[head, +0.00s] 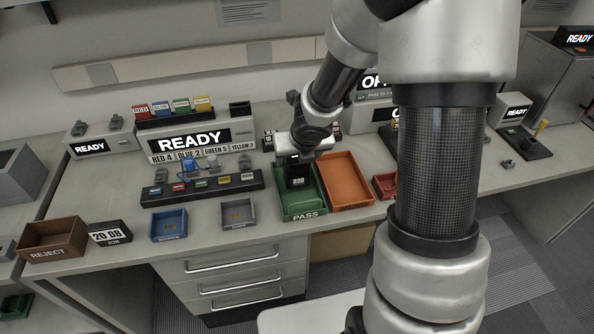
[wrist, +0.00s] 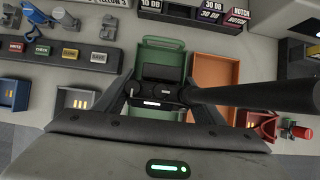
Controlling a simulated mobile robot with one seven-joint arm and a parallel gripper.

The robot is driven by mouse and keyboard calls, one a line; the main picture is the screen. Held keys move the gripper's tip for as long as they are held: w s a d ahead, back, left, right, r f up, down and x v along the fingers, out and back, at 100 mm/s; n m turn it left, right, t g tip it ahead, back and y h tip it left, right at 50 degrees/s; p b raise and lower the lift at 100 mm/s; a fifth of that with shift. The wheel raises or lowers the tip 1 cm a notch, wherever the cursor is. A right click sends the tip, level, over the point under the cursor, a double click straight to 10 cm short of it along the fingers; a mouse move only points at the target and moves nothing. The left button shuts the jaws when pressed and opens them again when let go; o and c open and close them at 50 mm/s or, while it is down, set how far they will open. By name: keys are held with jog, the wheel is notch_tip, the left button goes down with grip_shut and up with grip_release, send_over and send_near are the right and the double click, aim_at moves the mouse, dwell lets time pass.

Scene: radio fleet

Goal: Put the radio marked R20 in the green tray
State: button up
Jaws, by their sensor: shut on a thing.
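The radio (head: 297,178) is black, and its label appears to read R20. My gripper (head: 297,158) is shut on it and holds it over the back half of the green tray (head: 304,211), which is marked PASS. In the wrist view the radio (wrist: 158,92) sits between my fingers (wrist: 160,102), its thick black antenna reaching right across the orange tray. The green tray (wrist: 161,43) shows behind and below the radio. I cannot tell whether the radio touches the tray floor.
An orange tray (head: 347,194) stands right beside the green one, with a small red bin (head: 384,185) further right. A grey bin (head: 238,213) and a blue bin (head: 168,224) stand left. A brown REJECT bin (head: 52,238) is far left. A READY display (head: 188,142) stands behind.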

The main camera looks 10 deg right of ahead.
jog(key=shift+f+b, duration=0.7)
jog(key=shift+f, duration=0.55)
jog(key=o, duration=1.4)
